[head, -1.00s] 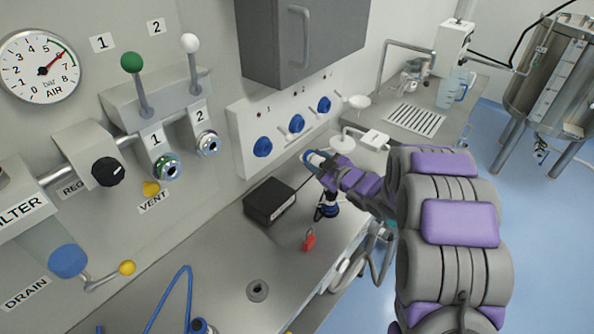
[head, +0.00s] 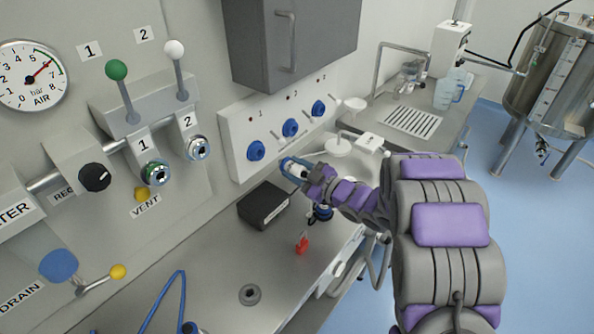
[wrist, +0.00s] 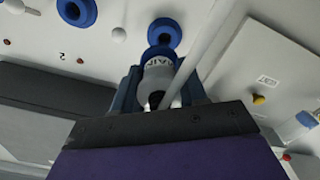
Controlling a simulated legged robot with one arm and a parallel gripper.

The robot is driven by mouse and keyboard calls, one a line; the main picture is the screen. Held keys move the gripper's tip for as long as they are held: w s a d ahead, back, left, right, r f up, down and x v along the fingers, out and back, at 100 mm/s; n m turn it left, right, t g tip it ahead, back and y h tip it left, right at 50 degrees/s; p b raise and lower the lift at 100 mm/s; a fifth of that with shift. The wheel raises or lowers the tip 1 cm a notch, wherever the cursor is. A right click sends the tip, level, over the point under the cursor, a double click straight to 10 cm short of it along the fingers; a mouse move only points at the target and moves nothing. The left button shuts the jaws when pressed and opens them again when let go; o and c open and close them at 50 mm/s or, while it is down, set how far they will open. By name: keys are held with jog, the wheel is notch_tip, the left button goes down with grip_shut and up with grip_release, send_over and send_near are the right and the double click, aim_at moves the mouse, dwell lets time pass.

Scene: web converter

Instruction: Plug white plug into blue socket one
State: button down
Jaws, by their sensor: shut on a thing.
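The white plug (wrist: 158,75) has a blue collar at its front end and dark lettering. My gripper (wrist: 160,92) is shut on it, with a blue finger on each side. In the head view the plug (head: 297,170) shows small at the tip of my gripper (head: 293,166), in the air before the white panel. Blue socket one (head: 256,151), under the label 1, is left of the plug and slightly higher in the picture. In the wrist view a blue socket (wrist: 164,32), probably socket one, sits just beyond the plug's collar. A gap or contact there cannot be told.
Blue sockets two (head: 290,128) and three (head: 318,108) sit farther right on the panel, with white levers between. A black box (head: 263,205) stands on the bench below. A red item (head: 302,245) lies nearby. A pale rod (wrist: 205,42) crosses the wrist view.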

aim_at(281, 160)
jog(key=x, duration=0.4)
jog(key=s+x, duration=0.1)
jog(key=shift+w+a+f+p, duration=0.2)
jog(key=shift+a+p, duration=0.15)
jog(key=shift+a, duration=0.4)
jog(key=shift+w+d+r, duration=0.15)
jog(key=shift+d, duration=0.4)
jog(key=shift+a, duration=0.75)
jog(key=shift+w+d+r+p, duration=0.15)
jog(key=shift+d+p, duration=0.15)
jog(key=shift+d, duration=0.4)
jog(key=shift+a, duration=0.1)
jog(key=shift+a, duration=0.35)
